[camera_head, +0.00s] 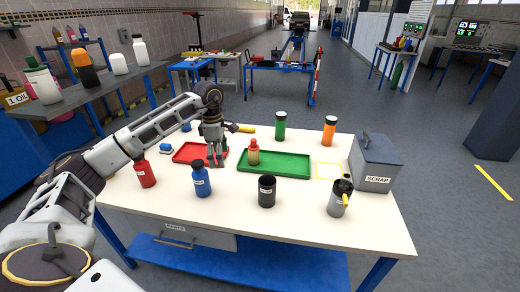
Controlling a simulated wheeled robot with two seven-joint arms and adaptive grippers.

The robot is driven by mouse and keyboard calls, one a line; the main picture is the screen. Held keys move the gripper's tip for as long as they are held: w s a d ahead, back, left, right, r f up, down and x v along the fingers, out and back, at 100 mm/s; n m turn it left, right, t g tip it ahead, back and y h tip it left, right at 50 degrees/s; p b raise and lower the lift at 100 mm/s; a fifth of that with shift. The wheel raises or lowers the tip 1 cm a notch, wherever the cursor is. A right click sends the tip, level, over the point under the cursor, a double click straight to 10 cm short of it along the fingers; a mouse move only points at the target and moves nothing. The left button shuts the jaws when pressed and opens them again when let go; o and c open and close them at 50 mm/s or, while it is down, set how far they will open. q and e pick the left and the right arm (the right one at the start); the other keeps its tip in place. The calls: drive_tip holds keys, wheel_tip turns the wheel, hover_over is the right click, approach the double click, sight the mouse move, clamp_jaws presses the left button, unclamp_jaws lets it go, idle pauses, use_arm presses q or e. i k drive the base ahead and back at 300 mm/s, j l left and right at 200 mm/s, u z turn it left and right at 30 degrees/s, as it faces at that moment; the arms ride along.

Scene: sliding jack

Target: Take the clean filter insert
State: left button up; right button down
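My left gripper (216,160) points down over the right part of the red tray (187,153). Its fingers are too small and dark to tell their opening. No part is seen held in it. A small tan cylinder with a red top (253,153) stands upright at the left end of the green tray (285,163), right of the gripper and apart from it. It may be the filter insert; I cannot tell whether it is clean. My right gripper is out of view.
Red (145,173) and blue (200,181) bottles stand front left. Green (280,127) and orange (329,130) bottles stand behind. A yellow-outlined square (328,170) is empty.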

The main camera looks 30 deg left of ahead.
sight(252, 148)
drive_tip(key=i, duration=0.9)
